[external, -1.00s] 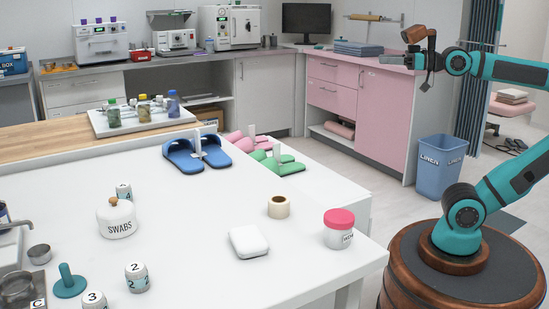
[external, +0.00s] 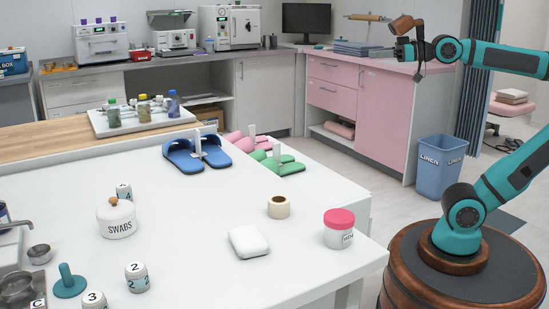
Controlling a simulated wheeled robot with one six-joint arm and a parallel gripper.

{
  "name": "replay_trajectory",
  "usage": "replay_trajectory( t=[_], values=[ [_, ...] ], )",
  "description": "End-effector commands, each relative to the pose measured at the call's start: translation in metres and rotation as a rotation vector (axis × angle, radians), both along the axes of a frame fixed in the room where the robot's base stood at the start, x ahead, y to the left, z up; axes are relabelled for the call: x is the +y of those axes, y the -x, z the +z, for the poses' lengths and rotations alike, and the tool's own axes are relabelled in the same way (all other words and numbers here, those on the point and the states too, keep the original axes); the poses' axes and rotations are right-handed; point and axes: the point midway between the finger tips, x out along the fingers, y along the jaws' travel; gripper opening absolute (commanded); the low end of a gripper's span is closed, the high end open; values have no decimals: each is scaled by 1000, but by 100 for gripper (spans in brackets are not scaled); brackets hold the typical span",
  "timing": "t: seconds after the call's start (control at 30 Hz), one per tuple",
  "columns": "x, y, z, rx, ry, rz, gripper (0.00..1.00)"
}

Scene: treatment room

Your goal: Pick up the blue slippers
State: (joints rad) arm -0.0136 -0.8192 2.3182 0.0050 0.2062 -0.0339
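The blue slippers (external: 181,157) lie side by side at the back edge of the white table (external: 200,225), with a small white upright piece between them. My gripper (external: 401,49) is raised high at the upper right, in front of the pink cabinet and far from the slippers. It points left. Its fingers are small and dark in this view, so I cannot tell whether they are open or shut. Nothing shows hanging from it.
Pink slippers (external: 240,141) and green slippers (external: 279,161) lie just right of the blue pair. A white tray with bottles (external: 146,124) stands behind. A swab jar (external: 116,220), tape roll (external: 278,207), white soap-like block (external: 249,241) and pink-lidded jar (external: 339,230) stand on the table.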

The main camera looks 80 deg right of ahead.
Motion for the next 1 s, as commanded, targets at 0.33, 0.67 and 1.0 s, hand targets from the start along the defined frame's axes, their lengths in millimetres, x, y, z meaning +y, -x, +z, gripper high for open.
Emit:
replay_trajectory(
  t=[0.33, 0.67, 1.0],
  values=[
    [17, -89, 30, 211, 77, 57, 40],
    [39, -173, 43, 407, 155, 129, 40],
    [69, -258, 39, 602, 234, 220, 40]
  ],
)
